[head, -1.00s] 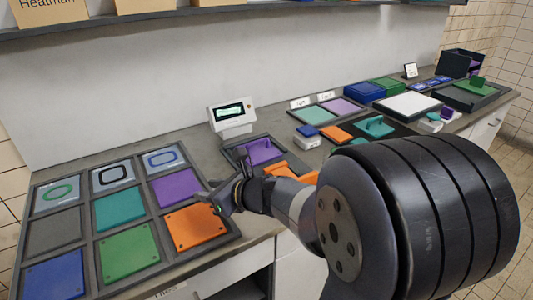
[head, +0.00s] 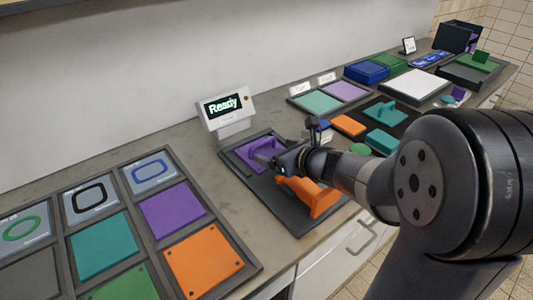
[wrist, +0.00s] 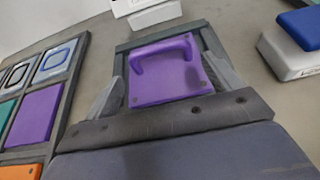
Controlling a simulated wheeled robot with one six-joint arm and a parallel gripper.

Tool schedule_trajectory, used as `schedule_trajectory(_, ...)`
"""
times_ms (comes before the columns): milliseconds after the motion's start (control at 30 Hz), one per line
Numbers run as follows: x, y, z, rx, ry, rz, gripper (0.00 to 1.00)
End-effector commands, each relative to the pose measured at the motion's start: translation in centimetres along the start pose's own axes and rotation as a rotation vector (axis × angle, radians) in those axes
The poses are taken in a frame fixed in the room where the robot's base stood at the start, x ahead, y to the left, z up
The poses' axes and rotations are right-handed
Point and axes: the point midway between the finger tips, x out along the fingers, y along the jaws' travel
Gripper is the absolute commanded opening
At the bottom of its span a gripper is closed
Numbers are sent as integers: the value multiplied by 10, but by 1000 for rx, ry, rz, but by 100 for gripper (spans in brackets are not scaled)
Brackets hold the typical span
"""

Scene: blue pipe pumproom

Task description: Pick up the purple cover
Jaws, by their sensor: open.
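The purple cover (head: 258,153) with a raised loop handle lies in a dark tray (head: 277,205) below the display. In the wrist view the purple cover (wrist: 160,88) lies flat with its handle along the far side. My gripper (head: 268,160) is just above the right side of the cover in the head view. In the wrist view the fingers of my gripper (wrist: 167,86) are spread apart, one on each side of the cover, with nothing held. I cannot tell whether they touch it.
An orange handled cover (head: 310,197) sits in the same tray, close under my wrist. A small display (head: 224,107) reading "Ready" stands behind. A grid rack (head: 155,245) of coloured plates, including a flat purple one (head: 173,210), is to the left. Bare counter separates rack and tray.

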Motion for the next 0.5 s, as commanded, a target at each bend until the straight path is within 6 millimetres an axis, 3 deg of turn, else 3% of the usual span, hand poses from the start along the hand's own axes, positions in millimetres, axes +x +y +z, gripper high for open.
schedule_trajectory(167, 16, 0, -1, 0, 1, 3, 100)
schedule_trajectory(500, 54, -1, -1, 0, 0, 1, 100)
